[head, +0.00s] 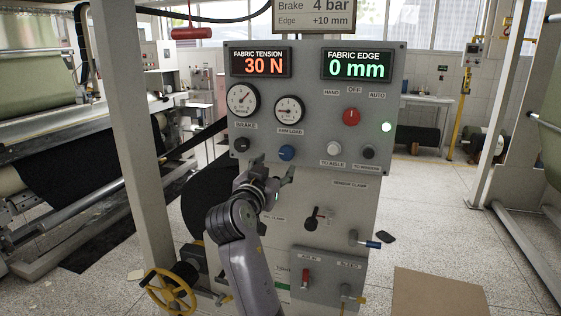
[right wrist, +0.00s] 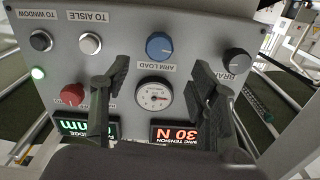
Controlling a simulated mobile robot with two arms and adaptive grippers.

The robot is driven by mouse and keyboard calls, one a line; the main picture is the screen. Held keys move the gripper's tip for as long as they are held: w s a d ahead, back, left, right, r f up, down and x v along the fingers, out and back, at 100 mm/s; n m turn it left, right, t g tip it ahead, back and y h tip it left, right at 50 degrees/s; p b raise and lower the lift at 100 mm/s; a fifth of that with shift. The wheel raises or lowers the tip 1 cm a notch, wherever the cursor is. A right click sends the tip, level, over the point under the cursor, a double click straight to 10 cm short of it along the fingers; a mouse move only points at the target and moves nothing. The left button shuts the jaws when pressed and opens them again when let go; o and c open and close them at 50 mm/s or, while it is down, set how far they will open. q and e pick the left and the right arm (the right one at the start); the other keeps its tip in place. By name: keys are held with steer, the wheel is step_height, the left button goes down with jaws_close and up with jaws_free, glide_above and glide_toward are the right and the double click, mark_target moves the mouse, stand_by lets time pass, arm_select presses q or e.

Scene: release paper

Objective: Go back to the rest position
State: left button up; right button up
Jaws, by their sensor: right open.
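My right gripper (head: 273,168) is in front of the grey control panel (head: 315,110), close to the blue arm load knob (head: 287,152). It is open, with nothing between its fingers. In the right wrist view the two fingers of my right gripper (right wrist: 158,75) stand apart before the panel, which appears upside down, and the blue knob (right wrist: 160,45) shows beyond them. I cannot tell the exact gap to the panel. My left gripper is not in view.
The panel has a red selector (head: 351,116), a black brake knob (head: 241,144) and a lever (head: 313,217). A yellow handwheel (head: 169,291) stands low at the left beside a grey post (head: 127,120). A cardboard sheet (head: 437,293) lies at the lower right.

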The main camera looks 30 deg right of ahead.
steer(key=shift+v, duration=1.15)
